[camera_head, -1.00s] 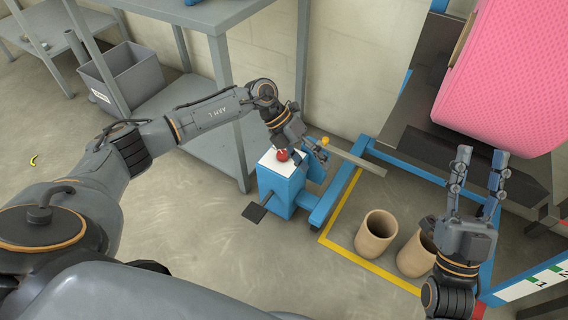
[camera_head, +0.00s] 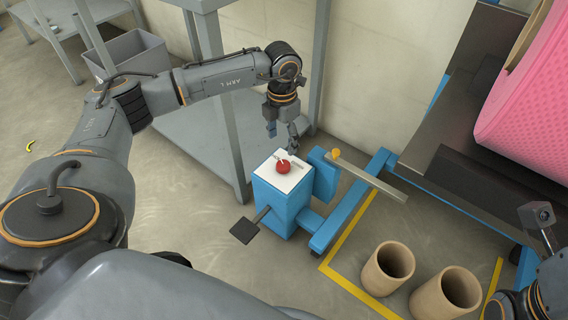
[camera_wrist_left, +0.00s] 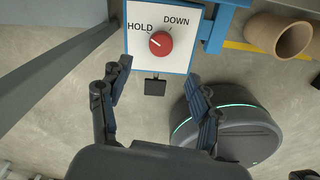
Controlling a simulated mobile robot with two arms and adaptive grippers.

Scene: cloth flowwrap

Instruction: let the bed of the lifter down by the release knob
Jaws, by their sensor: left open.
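The red release knob (camera_head: 283,167) sits on the white top plate of the blue lifter post (camera_head: 282,206). In the left wrist view the knob (camera_wrist_left: 160,43) lies between the words HOLD and DOWN, its small mark seeming to point toward HOLD. My left gripper (camera_head: 282,138) is open and empty, just behind and above the knob, apart from it. Its spread fingers (camera_wrist_left: 160,76) also show in the left wrist view. My right gripper is only partly in the head view at the right edge; its fingers cannot be made out.
A black pedal (camera_head: 245,230) sticks out from the post. A grey bar with a yellow end (camera_head: 366,178) is beside it. Two tan tubes (camera_head: 388,268) stand inside yellow floor tape. A grey table (camera_head: 195,135) is behind my left arm. A pink roll (camera_head: 530,105) hangs at right.

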